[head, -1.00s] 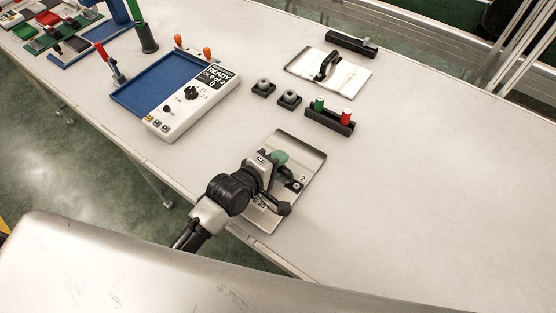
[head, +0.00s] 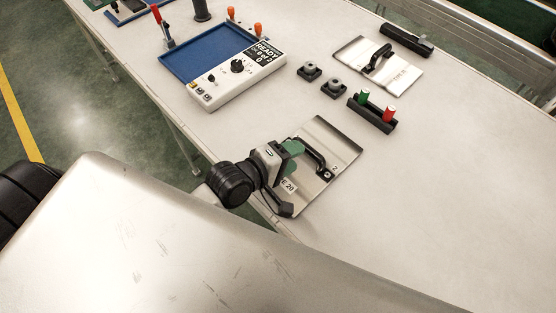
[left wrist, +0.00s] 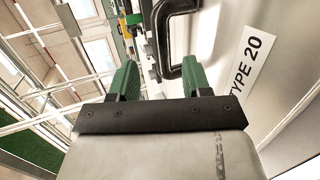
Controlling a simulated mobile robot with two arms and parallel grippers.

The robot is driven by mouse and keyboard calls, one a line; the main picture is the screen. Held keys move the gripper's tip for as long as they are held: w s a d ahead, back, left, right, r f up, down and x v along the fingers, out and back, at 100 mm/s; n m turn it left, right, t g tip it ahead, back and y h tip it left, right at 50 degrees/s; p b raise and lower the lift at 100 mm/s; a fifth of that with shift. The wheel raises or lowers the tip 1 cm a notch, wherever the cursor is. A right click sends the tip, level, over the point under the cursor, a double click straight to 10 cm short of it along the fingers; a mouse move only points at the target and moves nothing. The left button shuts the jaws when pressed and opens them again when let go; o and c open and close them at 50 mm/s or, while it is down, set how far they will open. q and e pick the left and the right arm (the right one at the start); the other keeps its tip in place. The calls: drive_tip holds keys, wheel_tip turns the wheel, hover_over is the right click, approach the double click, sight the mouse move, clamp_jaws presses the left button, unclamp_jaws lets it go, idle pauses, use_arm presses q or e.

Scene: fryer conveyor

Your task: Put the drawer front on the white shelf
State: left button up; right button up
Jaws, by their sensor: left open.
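A silver metal drawer front (head: 336,144) with a black bar handle (head: 312,156) lies flat on the long white table, near its front edge. In the left wrist view its face (left wrist: 225,50) carries a "TYPE 20" label. My left gripper (head: 292,152), with green fingers, is open over the plate beside the handle. In the left wrist view the handle (left wrist: 176,10) shows ahead of and between the open fingers (left wrist: 160,78); I see no grip on it. A second silver plate with a black handle (head: 403,76) lies farther back. I cannot identify a separate white shelf. My right gripper is not in view.
The white table (head: 450,180) is clear to the right. A blue tray with a white control panel (head: 225,85) lies to the left. Two black knobs (head: 333,88), a green-and-red button block (head: 374,112) and a black bar (head: 406,39) lie behind the plate.

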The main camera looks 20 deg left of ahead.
use_arm(q)
drive_tip(key=v, duration=0.4)
drive_tip(key=shift+s, duration=0.15)
drive_tip(key=shift+a+r, duration=0.1)
idle(0.3)
